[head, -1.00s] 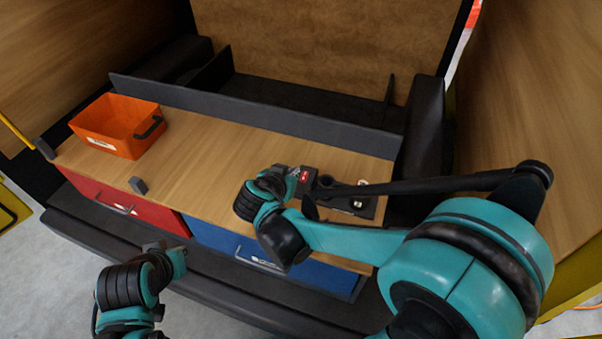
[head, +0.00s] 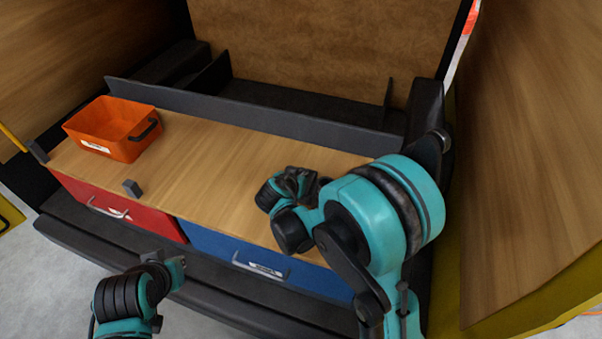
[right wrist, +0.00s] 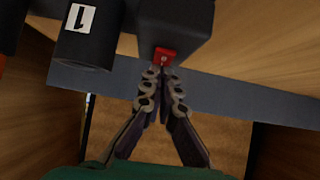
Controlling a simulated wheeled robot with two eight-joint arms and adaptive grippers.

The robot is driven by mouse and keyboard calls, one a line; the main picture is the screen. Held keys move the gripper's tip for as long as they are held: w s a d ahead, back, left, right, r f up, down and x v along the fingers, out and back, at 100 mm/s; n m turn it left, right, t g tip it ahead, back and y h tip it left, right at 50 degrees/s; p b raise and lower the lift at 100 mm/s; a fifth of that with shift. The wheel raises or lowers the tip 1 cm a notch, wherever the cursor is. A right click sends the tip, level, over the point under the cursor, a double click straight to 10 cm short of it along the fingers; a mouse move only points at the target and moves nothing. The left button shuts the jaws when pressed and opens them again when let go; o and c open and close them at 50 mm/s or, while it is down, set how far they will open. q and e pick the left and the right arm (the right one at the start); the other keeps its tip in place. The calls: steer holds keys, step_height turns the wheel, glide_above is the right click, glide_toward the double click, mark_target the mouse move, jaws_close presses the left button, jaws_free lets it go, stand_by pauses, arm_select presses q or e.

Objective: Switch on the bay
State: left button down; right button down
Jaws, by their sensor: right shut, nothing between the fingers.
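A small red switch (right wrist: 165,55) with a pale mark sits on the end of a dark box (right wrist: 178,22) in the right wrist view. My right gripper (right wrist: 162,72) is shut and empty, its fingertips right at the switch's edge. I cannot tell whether they touch it, or whether the switch is on. In the head view my right gripper (head: 306,180) is over the right part of the wooden worktop (head: 215,150), and my right arm hides the switch there. My left gripper (head: 176,268) is low at the front left, away from the worktop; its jaws are unclear.
A dark cylinder marked 1 (right wrist: 82,38) is beside the switch box. An orange bin (head: 110,128) stands at the worktop's left. A red drawer (head: 115,210) and a blue drawer (head: 260,262) are below. A dark ledge (head: 240,108) runs along the back. The worktop's middle is clear.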

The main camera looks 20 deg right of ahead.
stand_by(0.3)
steer(key=shift+w+d+g+p, duration=0.1)
steer(key=shift+d+g+p, duration=0.05)
steer(key=shift+g+p, duration=0.2)
steer(key=shift+f, duration=0.2)
steer(key=shift+w+d+r, duration=0.3)
steer(key=shift+w+d, duration=0.05)
steer(key=shift+w, duration=0.3)
